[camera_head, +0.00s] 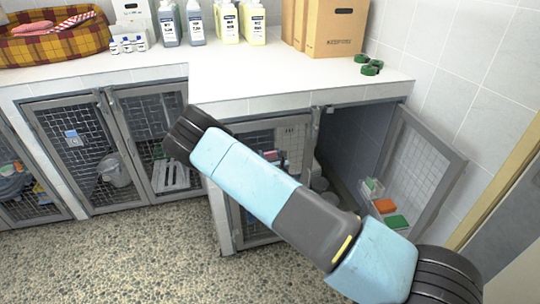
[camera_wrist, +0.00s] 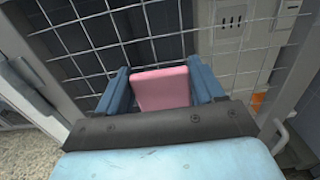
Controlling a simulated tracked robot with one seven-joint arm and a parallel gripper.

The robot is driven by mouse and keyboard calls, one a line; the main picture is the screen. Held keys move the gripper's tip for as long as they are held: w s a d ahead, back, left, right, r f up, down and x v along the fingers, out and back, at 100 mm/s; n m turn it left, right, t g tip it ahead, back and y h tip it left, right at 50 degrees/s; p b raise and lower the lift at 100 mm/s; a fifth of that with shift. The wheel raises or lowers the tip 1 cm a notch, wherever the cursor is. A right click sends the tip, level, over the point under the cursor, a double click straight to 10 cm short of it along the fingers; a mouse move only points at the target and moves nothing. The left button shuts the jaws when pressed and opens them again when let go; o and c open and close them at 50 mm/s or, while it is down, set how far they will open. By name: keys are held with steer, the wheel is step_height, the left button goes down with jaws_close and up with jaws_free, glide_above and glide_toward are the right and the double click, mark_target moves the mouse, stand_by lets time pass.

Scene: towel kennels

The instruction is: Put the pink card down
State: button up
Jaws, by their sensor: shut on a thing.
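The pink card (camera_wrist: 161,88) shows in the wrist view as a flat pink piece with rounded corners. It stands between the two blue fingers of my gripper (camera_wrist: 163,92), which is shut on it. Beyond the card in that view is a wire mesh (camera_wrist: 85,42) in a grey metal frame. I cannot tell whether the card touches the mesh.
Below the white counter (camera_head: 270,70) are mesh-doored kennels. The right door (camera_head: 425,165) stands open, with orange and green items (camera_head: 396,222) by its lower part. Bottles (camera_head: 252,22), a cardboard box (camera_head: 335,30) and a basket (camera_head: 55,42) occupy the counter. Speckled floor (camera_head: 130,255) is clear at left.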

steer(key=shift+f, duration=0.4)
steer(key=o, duration=1.1)
steer(key=shift+r, duration=0.1)
